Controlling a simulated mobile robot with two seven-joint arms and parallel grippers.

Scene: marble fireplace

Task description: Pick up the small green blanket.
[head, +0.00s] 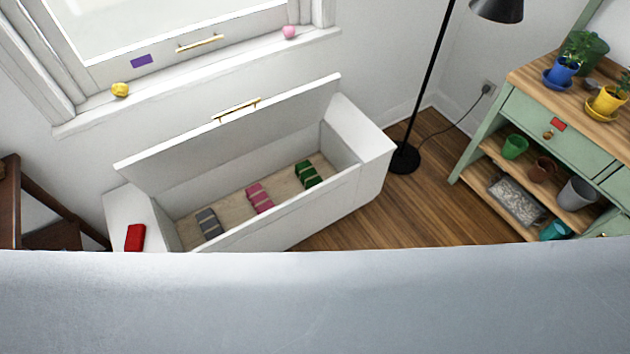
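The small green blanket (309,174) is a folded dark green bundle with pale bands. It lies at the right end inside the white chest (290,229), on its wooden bottom. The chest lid (240,132) is raised and leans back towards the wall. A pink folded blanket (260,198) and a grey folded blanket (209,223) lie to the left of the green one in the same chest. Neither of my grippers is in view.
A red item (135,237) lies on the chest's left end. A black floor lamp (403,158) stands right of the chest. A green shelf unit (470,136) with pots is at the right. Wooden floor (400,215) between them is clear. A pale grey surface fills the bottom foreground.

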